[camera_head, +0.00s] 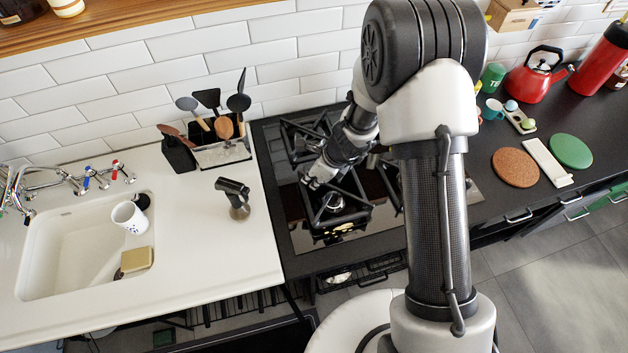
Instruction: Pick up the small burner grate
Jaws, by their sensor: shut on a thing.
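The small burner grate (345,217) is a black frame with crossing bars at the front left of the dark hob (300,238). My gripper (309,182) is at its back left edge and is shut on it. The fingertips are small in this view and partly hidden by the gripper's own body. A burner (335,203) shows through the bars. I cannot tell whether the grate is raised off the hob. Another black grate (300,140) is at the back left of the hob.
My arm hides much of the hob's right part. A pepper mill (234,198) and a utensil holder (222,153) stand on the white counter to the left. A red kettle (540,77), a cork mat (515,168) and a green disc (571,151) are to the right.

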